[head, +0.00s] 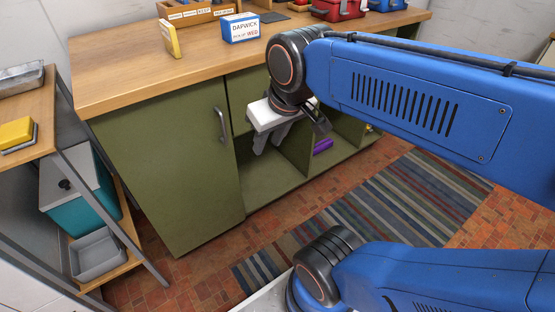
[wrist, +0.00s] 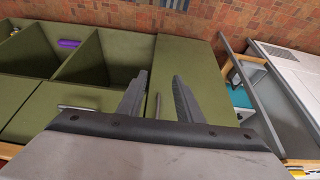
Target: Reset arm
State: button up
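My gripper (head: 267,146) hangs at the end of my blue arm in front of the olive-green cabinet, below the wooden worktop's front edge. Its two grey fingers point down in the head view. In the wrist view my gripper (wrist: 160,78) shows its two dark fingers apart with a clear gap and nothing between them. The cabinet (wrist: 182,75) lies behind the fingers there.
The cabinet door (head: 165,165) is shut; open compartments beside it hold a purple item (head: 323,146). A blue-and-white DAPWICK box (head: 240,28) and red toolbox (head: 338,9) stand on the worktop (head: 130,75). A shelf rack (head: 140,250) stands left. A striped rug (head: 400,200) covers open floor.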

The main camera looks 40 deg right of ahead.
jog(key=s+f, duration=0.1)
jog(key=f, duration=0.1)
jog(key=s+f, duration=0.2)
jog(key=shift+s+d+f, duration=0.1)
jog(key=shift+f, duration=0.05)
